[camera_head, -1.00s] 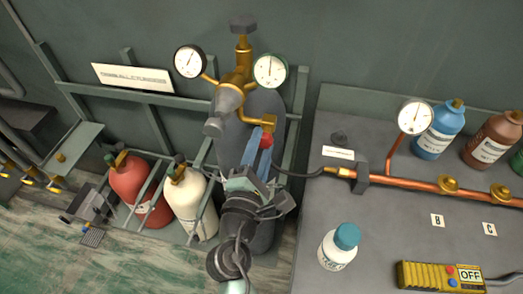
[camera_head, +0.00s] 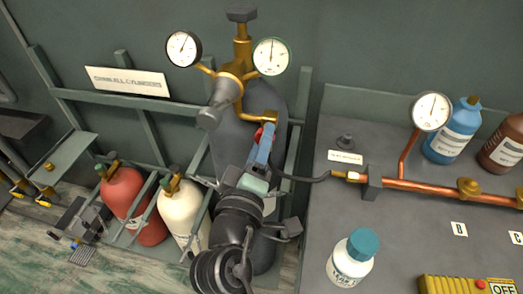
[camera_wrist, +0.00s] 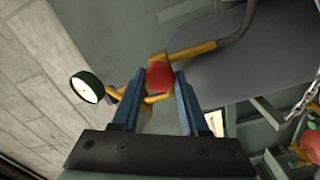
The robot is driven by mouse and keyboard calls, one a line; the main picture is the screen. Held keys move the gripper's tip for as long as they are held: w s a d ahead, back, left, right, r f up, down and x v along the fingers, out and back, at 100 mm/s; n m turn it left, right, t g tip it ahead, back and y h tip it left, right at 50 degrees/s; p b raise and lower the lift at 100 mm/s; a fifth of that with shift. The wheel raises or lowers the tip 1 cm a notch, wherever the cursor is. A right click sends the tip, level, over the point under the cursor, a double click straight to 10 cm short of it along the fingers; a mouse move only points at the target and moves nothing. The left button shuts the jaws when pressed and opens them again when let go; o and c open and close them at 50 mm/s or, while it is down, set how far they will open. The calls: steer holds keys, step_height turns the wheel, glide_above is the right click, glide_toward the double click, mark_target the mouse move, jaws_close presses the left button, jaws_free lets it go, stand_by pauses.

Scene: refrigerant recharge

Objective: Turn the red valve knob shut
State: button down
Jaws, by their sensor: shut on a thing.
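The red valve knob (camera_wrist: 160,75) sits on the brass fitting below the two gauges, in front of the tall grey cylinder (camera_head: 232,150). In the head view only a small part of the knob (camera_head: 259,133) shows beside my fingers. My gripper (camera_wrist: 160,88) is shut on the knob, with one blue finger on each side of it in the wrist view. In the head view my gripper (camera_head: 264,140) reaches up to the knob from below, and its fingers hide most of it.
Two round gauges (camera_head: 184,48) (camera_head: 271,56) stand above on the brass regulator (camera_head: 230,80). A black hose runs right to a copper pipe (camera_head: 435,190) on the bench. Red (camera_head: 124,205) and cream (camera_head: 184,210) cylinders stand in the rack at left. A white bottle (camera_head: 350,265) stands on the bench.

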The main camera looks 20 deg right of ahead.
steer(key=shift+f+m+b, duration=0.1)
steer(key=shift+m+b, duration=2)
steer(key=shift+m, duration=0.9)
steer(key=shift+c, duration=2.1)
jaws_free()
steer(key=b+v, duration=0.1)
steer(key=v, duration=1.2)
